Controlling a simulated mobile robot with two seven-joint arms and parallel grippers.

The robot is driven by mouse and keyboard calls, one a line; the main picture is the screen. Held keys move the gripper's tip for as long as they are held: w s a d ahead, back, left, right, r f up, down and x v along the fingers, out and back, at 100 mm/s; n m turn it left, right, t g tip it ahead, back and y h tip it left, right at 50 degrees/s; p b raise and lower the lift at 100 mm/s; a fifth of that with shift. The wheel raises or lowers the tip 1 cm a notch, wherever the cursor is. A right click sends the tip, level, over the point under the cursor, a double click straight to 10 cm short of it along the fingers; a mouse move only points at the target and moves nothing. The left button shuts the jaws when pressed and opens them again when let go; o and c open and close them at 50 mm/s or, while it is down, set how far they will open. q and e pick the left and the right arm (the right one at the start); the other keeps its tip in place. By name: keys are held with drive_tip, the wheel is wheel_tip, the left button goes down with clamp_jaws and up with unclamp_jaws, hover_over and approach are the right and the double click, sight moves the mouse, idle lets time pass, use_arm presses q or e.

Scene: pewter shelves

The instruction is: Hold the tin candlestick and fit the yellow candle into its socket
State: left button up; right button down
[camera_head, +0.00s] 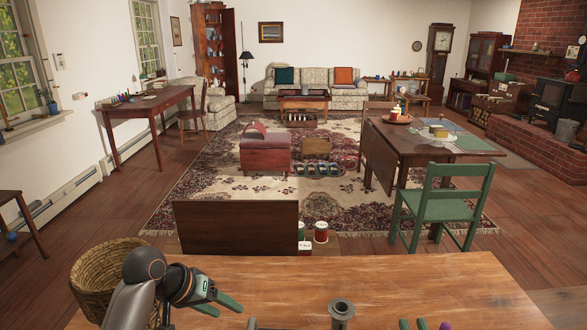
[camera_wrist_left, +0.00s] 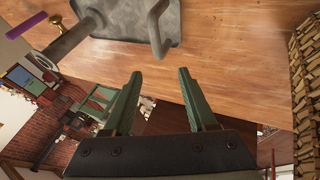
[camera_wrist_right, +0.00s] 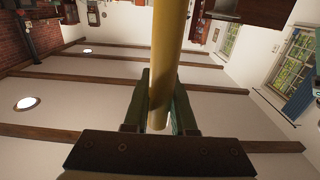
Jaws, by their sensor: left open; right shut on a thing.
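The tin candlestick stands on the wooden table; its grey socket (camera_head: 342,310) shows at the bottom of the head view. In the left wrist view its grey plate (camera_wrist_left: 115,27) and loop handle (camera_wrist_left: 156,32) show, partly cut off. My left gripper (camera_head: 226,305) is open and empty; in the left wrist view its fingertips (camera_wrist_left: 160,77) are apart, short of the handle. My right gripper (camera_wrist_right: 161,90) is shut on the yellow candle (camera_wrist_right: 168,45) near one end; the other end runs out of frame.
A wicker basket (camera_head: 95,270) stands at the table's left, beside my left arm. A purple item (camera_head: 446,326) lies right of the candlestick; a small brass item (camera_wrist_left: 58,19) is near it. The tabletop (camera_head: 440,285) behind the candlestick is clear.

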use_arm(q)
drive_tip(key=shift+g, duration=0.5)
drive_tip(key=shift+s+d+x, duration=0.1)
drive_tip(key=shift+s+x, duration=0.2)
drive_tip(key=shift+x, duration=1.5)
drive_tip(key=shift+s+d+x, duration=0.1)
drive_tip(key=shift+s+x, duration=0.2)
drive_tip(key=shift+x, duration=1.45)
drive_tip(key=shift+s+d+x, duration=0.1)
drive_tip(key=shift+s+x, duration=0.2)
drive_tip(key=shift+x, duration=1.5)
drive_tip(key=shift+f, duration=0.15)
drive_tip(key=shift+c, duration=0.3)
clamp_jaws()
drive_tip(key=shift+a, duration=0.1)
